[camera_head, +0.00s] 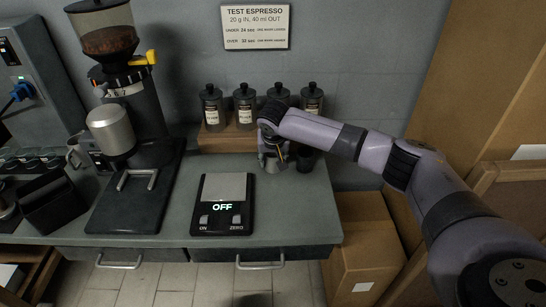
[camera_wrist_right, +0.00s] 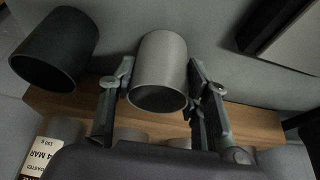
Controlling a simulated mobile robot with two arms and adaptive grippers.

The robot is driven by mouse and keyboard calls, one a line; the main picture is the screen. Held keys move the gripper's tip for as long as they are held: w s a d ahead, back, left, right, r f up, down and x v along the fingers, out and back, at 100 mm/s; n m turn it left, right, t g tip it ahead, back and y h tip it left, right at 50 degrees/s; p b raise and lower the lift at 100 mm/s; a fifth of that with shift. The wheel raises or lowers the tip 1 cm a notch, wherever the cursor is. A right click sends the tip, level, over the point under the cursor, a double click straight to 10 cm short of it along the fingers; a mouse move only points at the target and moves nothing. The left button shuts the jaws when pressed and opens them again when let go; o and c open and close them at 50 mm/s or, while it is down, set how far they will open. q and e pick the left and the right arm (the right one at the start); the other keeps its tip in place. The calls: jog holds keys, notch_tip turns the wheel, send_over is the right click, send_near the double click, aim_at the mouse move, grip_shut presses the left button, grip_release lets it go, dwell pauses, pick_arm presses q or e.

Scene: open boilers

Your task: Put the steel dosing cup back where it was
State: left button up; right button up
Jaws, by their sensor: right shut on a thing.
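The steel dosing cup (camera_wrist_right: 163,62) is a plain grey cylinder between the fingers of my right gripper (camera_wrist_right: 160,95) in the right wrist view. The fingers are shut on its sides. In the head view my right gripper (camera_head: 274,157) is at the back right of the counter, in front of the wooden shelf, and mostly hides the cup. I cannot tell whether the cup touches the counter. My left gripper is not in view.
A black cup (camera_wrist_right: 55,48) stands close beside the steel cup. The wooden shelf (camera_head: 225,140) with several dark bottles is just behind. A scale (camera_head: 222,205) reading OFF is to the left, then a grinder (camera_head: 135,110). The counter's front right is clear.

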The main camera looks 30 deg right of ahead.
jog(key=shift+f, duration=0.1)
jog(key=o, duration=1.2)
jog(key=shift+c, duration=0.2)
jog(key=v, duration=1.2)
jog(key=shift+w, duration=0.1)
